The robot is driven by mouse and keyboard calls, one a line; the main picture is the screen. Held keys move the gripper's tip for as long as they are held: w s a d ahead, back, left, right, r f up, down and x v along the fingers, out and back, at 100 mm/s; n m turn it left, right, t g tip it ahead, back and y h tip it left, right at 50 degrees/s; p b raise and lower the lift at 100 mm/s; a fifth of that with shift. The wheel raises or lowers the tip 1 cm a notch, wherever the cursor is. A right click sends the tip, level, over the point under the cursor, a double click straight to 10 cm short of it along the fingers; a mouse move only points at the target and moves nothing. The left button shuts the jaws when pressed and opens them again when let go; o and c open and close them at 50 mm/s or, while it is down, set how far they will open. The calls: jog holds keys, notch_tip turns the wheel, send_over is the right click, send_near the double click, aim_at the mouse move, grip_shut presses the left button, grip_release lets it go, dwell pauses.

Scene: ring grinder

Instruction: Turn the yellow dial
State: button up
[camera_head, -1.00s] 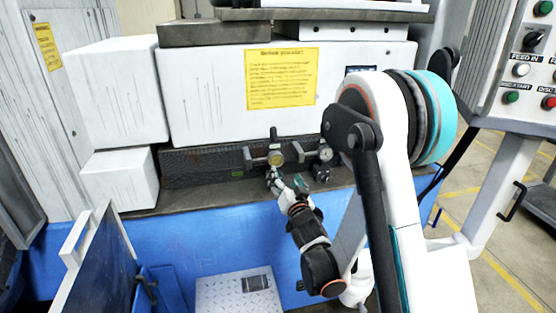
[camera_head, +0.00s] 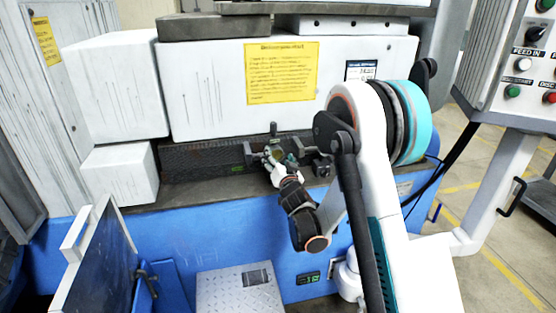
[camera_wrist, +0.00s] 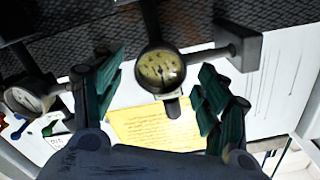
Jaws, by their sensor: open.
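The yellow dial (camera_wrist: 160,70) is a round gauge face in a dark rim, mounted on a dark bracket; it shows in the wrist view at top centre. My gripper (camera_wrist: 160,97) is open, with one green-padded finger on each side of the dial. The fingers look apart from the dial, with a gap on both sides. In the head view my gripper (camera_head: 276,160) is at the dark rail of the machine and largely hides the dial.
A second gauge with a white face (camera_wrist: 28,99) is at the left of the wrist view, close to that finger. A dark bracket block (camera_wrist: 238,45) is at the right. A yellow notice (camera_head: 282,73) is on the white housing (camera_head: 205,95) above the rail.

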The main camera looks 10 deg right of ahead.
jog(key=c, duration=1.1)
jog(key=shift+o, duration=0.2)
jog(key=shift+n, duration=0.4)
jog(key=n+b, duration=0.1)
jog(key=n, duration=0.2)
jog(key=n+b, duration=0.1)
jog(key=n, duration=0.3)
jog(key=shift+n+b, duration=0.3)
jog(key=n, duration=0.3)
jog(key=shift+a+n+b, duration=0.1)
jog(key=shift+n+b, duration=0.2)
jog(key=shift+b, duration=0.05)
jog(key=shift+n+b, duration=0.3)
jog(key=shift+n, duration=1.5)
